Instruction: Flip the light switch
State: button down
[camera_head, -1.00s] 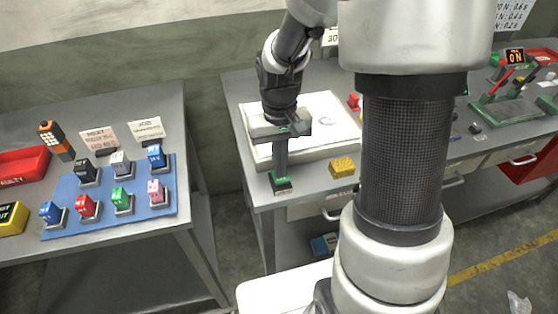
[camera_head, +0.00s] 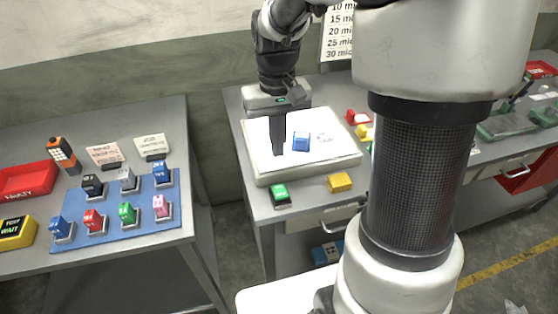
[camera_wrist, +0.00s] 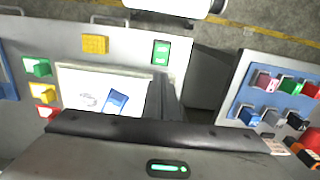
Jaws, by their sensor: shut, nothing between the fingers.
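A small green switch (camera_head: 280,193) in a dark housing sits on the workbench at the front left corner of a white light panel (camera_head: 262,170). The switch also shows in the wrist view (camera_wrist: 161,52), uncovered. My gripper (camera_head: 278,152) is shut and empty, pointing down over the left part of the panel, behind the switch and apart from it. In the wrist view my dark fingers (camera_wrist: 165,82) end just short of the switch. The panel's top looks bright white.
A blue block (camera_head: 301,141) lies on the panel, right of my fingers. A yellow block (camera_head: 339,182) sits in front of the panel. Several coloured blocks stand on a blue mat (camera_head: 120,238) on the left table. My arm hides part of the right bench.

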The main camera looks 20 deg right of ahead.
jog(key=shift+w+r, duration=0.2)
jog(key=shift+r, duration=1.25)
